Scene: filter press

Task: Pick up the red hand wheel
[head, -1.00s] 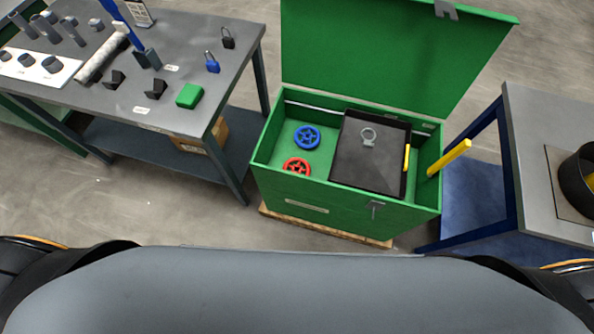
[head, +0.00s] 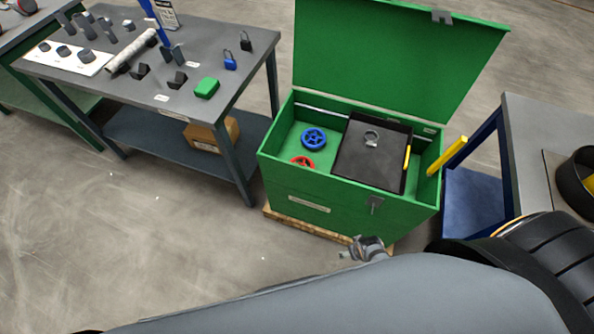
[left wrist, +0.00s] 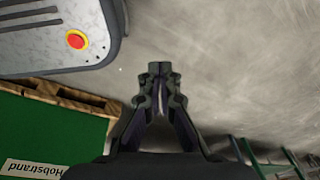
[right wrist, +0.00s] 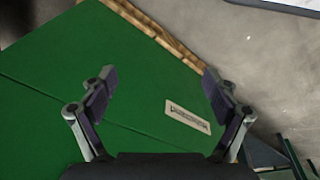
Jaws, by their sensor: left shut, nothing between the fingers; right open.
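The red hand wheel (head: 302,162) lies inside the open green chest (head: 310,187), at its front left. The front wall hides part of the wheel. A blue hand wheel (head: 314,139) lies just behind it. My right gripper (right wrist: 158,82) is open and empty, facing the chest's green front; in the head view it appears (head: 352,249) low in front of the chest. My left gripper (left wrist: 160,72) is shut and empty over bare floor, with the chest to one side. It does not show in the head view. Neither wrist view shows the red wheel.
The lid (head: 395,50) stands open behind. A grey table with tools (head: 185,100) stands left, another table (head: 525,140) right. A wooden pallet (head: 284,219) lies under the chest.

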